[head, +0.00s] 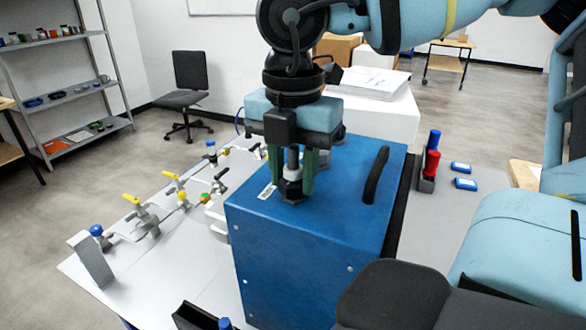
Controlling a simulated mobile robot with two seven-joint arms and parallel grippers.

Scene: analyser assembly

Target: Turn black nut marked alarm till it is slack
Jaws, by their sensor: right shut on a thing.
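The blue analyser box (290,245) stands on the table, with a black handle (376,175) on its top. My right gripper (291,188) points straight down over the left part of the box top. Its two green fingers are shut on a black nut (291,194) at the top face. A pale fitting shows just above the nut between the fingers. A small white label (267,190) lies beside the nut; its text is too small to read. The fingers hide part of the nut. My left gripper is not in view.
Several valves with yellow, blue and black handles (145,215) are on the white table (150,285) left of the box. A red and a blue screwdriver (431,160) stand in a holder at right, near two small blue items (465,183).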

